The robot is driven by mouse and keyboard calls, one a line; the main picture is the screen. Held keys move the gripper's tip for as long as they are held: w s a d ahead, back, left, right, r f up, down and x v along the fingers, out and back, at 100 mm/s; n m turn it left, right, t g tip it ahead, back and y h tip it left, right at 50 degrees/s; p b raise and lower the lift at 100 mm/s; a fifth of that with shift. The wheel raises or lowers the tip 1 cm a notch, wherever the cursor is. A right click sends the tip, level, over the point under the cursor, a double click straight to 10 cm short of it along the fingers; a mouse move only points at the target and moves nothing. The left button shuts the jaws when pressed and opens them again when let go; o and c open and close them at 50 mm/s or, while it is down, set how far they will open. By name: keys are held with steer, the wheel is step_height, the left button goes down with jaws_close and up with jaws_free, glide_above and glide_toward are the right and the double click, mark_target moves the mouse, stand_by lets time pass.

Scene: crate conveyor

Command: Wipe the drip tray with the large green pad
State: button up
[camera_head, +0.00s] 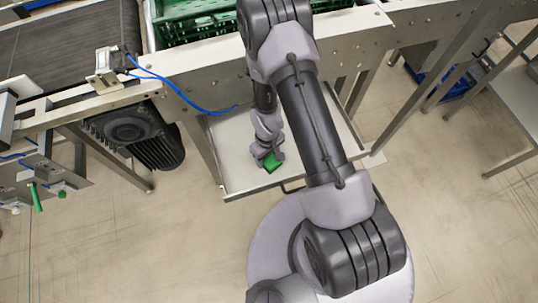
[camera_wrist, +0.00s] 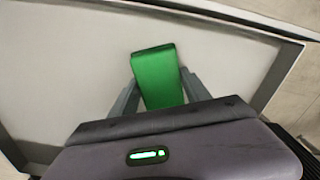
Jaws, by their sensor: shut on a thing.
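The green pad (camera_head: 271,162) is between the fingers of my gripper (camera_head: 268,157), low over the drip tray (camera_head: 232,150). In the wrist view the pad (camera_wrist: 157,76) stands out beyond the fingertips of my gripper (camera_wrist: 158,88), with a finger on each side of it. The drip tray (camera_wrist: 60,60) is a pale, shallow tray with a raised rim, beneath the conveyor. The pad is over the tray's floor, but I cannot tell whether it touches it. Part of the tray is hidden by my arm.
The conveyor frame (camera_head: 200,82) runs above the tray, with a green crate (camera_head: 205,28) on it. A dark motor (camera_head: 140,135) and a loose blue cable (camera_head: 180,92) are left of the tray. Metal legs (camera_head: 203,150) stand close by. Open floor (camera_head: 120,240) lies at the front left.

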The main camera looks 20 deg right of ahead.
steer(key=r+p, duration=0.2)
steer(key=r, duration=0.1)
steer(key=shift+a, duration=0.3)
step_height(320, 180, up, 5)
steer(key=p, duration=0.4)
steer(key=shift+r+p, duration=0.1)
steer(key=shift+p, duration=0.25)
